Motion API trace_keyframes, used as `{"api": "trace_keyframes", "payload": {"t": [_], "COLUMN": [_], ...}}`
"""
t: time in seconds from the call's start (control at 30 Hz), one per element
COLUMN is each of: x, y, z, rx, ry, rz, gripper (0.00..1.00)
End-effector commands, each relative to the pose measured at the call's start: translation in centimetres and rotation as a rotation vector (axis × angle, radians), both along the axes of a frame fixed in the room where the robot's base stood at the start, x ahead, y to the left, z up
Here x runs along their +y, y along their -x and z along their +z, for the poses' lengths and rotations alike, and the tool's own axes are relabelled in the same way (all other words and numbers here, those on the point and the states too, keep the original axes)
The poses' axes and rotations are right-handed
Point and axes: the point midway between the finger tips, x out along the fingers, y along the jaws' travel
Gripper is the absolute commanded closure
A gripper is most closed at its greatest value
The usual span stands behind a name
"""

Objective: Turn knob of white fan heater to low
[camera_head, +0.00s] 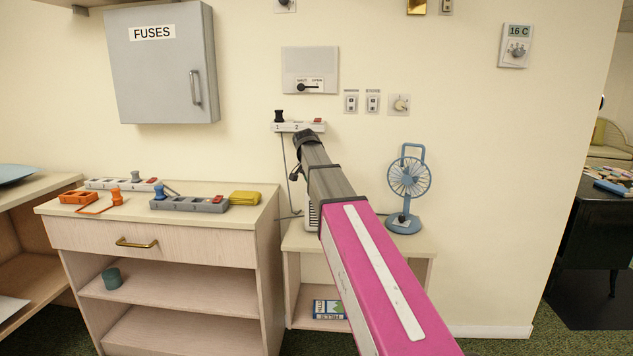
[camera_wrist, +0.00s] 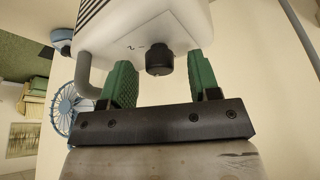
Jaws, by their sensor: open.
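The white fan heater (camera_wrist: 150,25) fills the top of the wrist view, with dark slots at its upper left. Its black round knob (camera_wrist: 159,60) sticks out of the white face, with small dark marks to its left. My gripper (camera_wrist: 162,78) is open, its two green fingers on either side of the knob, with gaps between them and it. The knob's setting cannot be read. In the head view my pink and grey arm hides most of the heater; a strip of it (camera_head: 311,216) shows on the low shelf unit. My fingers are hidden there.
A blue desk fan (camera_head: 408,180) stands on the shelf unit, right of my arm. A power strip (camera_head: 298,127) with a black plug is on the wall above, its cable hanging down. A drawer cabinet (camera_head: 200,248) holding power strips stands at the left.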

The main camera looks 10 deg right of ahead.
Motion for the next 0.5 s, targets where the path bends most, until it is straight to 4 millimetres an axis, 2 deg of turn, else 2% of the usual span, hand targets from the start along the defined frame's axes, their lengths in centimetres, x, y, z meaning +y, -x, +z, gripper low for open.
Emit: {"api": "trace_keyframes", "payload": {"t": [0.5], "x": [2.3], "y": [2.2], "z": [7.6], "rx": [-0.001], "ry": [0.0], "rz": [0.0], "gripper": [0.44]}}
